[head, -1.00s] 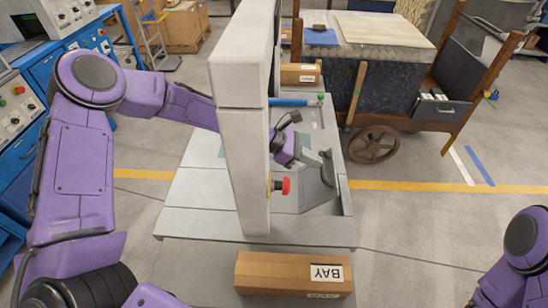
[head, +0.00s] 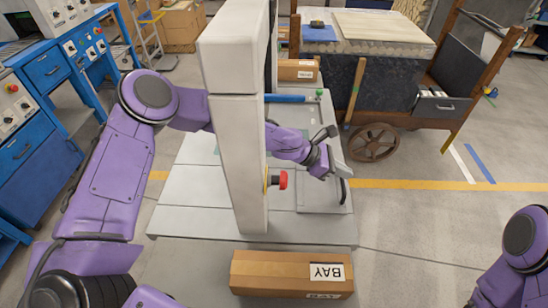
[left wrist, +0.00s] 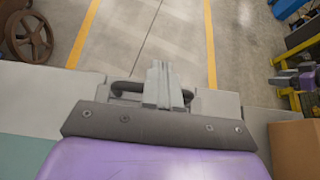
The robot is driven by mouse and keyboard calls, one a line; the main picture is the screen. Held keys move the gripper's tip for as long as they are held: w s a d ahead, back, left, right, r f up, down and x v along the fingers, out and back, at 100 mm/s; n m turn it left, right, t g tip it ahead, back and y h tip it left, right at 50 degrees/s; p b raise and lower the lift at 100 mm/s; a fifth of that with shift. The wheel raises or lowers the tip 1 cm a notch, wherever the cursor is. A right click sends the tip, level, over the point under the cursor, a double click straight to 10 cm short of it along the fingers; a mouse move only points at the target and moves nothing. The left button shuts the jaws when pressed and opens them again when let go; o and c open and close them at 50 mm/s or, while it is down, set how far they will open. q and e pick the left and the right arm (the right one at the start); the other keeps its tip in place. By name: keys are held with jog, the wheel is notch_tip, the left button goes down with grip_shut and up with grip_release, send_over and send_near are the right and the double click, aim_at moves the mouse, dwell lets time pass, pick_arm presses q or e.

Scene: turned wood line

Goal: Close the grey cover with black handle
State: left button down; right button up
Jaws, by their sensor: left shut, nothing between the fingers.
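The grey cover (head: 318,198) lies flat, or very nearly so, on the grey machine bed, right of the white upright. Its black handle (head: 343,191) shows at its right edge. My left gripper (head: 342,171) is over the cover beside the handle, with its fingers shut and empty. In the left wrist view the shut fingers (left wrist: 160,85) are in front of the black handle (left wrist: 124,88) and hide its middle; I cannot tell whether they touch it. My arm hides part of the cover's far side. My right gripper is out of view.
The white upright (head: 236,150) stands between my left arm's elbow and the cover, with a red button (head: 280,180) on its side. A cardboard box (head: 290,273) lies at the near edge. A wooden cart (head: 385,95) stands behind. Floor to the right is clear.

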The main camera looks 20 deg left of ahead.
pick_arm(q)
jog(key=shift+d+f, duration=0.25)
jog(key=shift+f, duration=0.1)
dwell(0.4)
jog(key=b+v, duration=0.1)
jog(key=v, duration=0.9)
jog(key=shift+a, duration=0.3)
